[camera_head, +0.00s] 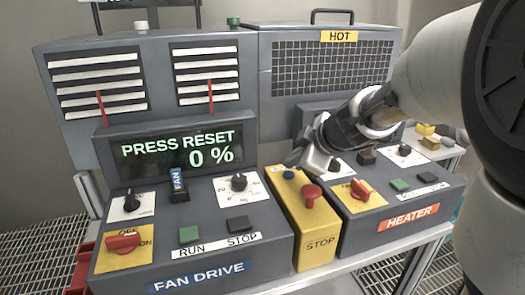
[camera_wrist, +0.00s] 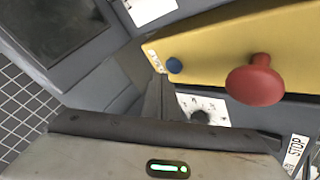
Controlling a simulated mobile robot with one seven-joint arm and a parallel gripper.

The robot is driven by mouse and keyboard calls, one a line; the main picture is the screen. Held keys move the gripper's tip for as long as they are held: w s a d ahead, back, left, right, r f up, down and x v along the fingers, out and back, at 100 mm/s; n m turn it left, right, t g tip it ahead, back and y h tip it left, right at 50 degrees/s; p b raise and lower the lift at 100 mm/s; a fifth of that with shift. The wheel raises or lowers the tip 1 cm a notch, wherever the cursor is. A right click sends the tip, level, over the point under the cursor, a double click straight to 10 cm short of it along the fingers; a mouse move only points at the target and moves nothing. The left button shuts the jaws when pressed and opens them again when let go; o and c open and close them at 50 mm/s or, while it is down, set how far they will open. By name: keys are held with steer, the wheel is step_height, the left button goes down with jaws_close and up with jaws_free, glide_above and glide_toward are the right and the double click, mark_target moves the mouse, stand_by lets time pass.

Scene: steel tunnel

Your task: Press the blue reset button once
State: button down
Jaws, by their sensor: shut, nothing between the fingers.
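The blue button (camera_head: 289,174) sits at the far end of the yellow stop box (camera_head: 309,235), between the two consoles. The red mushroom knob (camera_head: 311,194) stands on the same box, nearer to me. My gripper (camera_head: 297,161) is shut and empty, its tip just above and behind the blue button in the head view. The fingers appear apart from the button; the exact gap cannot be told.
The fan drive console (camera_head: 195,240) is on the left, with its display (camera_head: 180,148) reading "PRESS RESET 0 %". The heater console (camera_head: 395,205) is on the right, with a yellow-plated red switch (camera_head: 361,190) near my arm. A mesh panel (camera_head: 330,68) rises behind.

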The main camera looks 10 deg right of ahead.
mark_target(292, 176)
steer(key=shift+f+b, duration=0.9)
steer(key=shift+b, duration=0.8)
stand_by(0.8)
steer(key=shift+r, duration=0.1)
stand_by(0.3)
steer(key=shift+r, duration=0.8)
steer(key=shift+r+p, duration=1.45)
steer(key=shift+r, duration=1.05)
steer(key=s+f+m+g+h, duration=0.1)
steer(key=s+f+m+h, duration=0.1)
steer(key=s+m, duration=0.8)
steer(key=s+f+m+g+h, duration=0.2)
steer(key=s+f+m, duration=0.1)
steer(key=s, duration=1.3)
step_height(292, 176, up, 14)
steer(key=p, duration=1.3)
steer(key=shift+a+m+p, duration=0.3)
steer(key=shift+p, duration=0.1)
